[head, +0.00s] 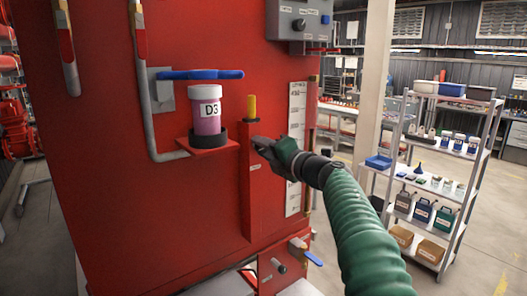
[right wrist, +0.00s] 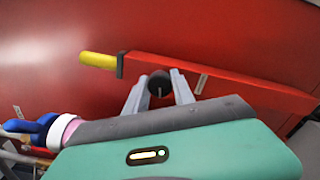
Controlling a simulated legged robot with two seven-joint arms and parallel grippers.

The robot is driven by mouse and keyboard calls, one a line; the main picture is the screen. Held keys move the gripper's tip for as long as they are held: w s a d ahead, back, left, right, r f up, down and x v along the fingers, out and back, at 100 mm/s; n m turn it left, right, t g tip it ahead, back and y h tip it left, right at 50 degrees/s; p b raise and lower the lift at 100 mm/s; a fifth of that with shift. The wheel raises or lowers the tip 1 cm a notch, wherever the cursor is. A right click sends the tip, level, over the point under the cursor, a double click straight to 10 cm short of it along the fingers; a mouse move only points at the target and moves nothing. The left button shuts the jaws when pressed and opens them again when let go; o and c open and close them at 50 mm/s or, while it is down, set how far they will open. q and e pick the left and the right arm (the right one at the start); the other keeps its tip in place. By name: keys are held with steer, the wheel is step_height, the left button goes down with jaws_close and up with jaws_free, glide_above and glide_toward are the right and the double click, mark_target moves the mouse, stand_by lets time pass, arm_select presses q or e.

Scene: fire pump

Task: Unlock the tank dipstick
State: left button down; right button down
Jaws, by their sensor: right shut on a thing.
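The tank dipstick has a yellow handle (head: 251,106) standing upright out of the top of a narrow red housing (head: 249,190) on the red tank. The handle also shows in the right wrist view (right wrist: 98,60), with a dark collar below it. A round black knob (right wrist: 159,80) sticks out of the housing just below the collar. My right gripper (head: 260,143) is at the upper part of the housing, below the yellow handle. In the right wrist view its two grey fingers (right wrist: 158,90) are on either side of the knob, shut on it. My left gripper is out of view.
A jar labelled D3 (head: 207,112) stands on a red bracket left of the housing, below a blue lever (head: 200,74). A white level scale (head: 296,150) is right of the housing. A control box (head: 300,22) is above. A stocked shelf rack (head: 430,180) stands at right.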

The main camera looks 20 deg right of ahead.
steer(key=shift+f, duration=0.15)
steer(key=c, duration=1.4)
jaws_free()
steer(key=o, duration=0.3)
steer(key=shift+w, duration=0.15)
steer(key=shift+o, duration=0.2)
steer(key=b+v, duration=0.5)
steer(key=v, duration=1.1)
steer(key=shift+s+d+b, duration=0.15)
steer(key=shift+s+b, duration=0.15)
steer(key=shift+b, duration=0.1)
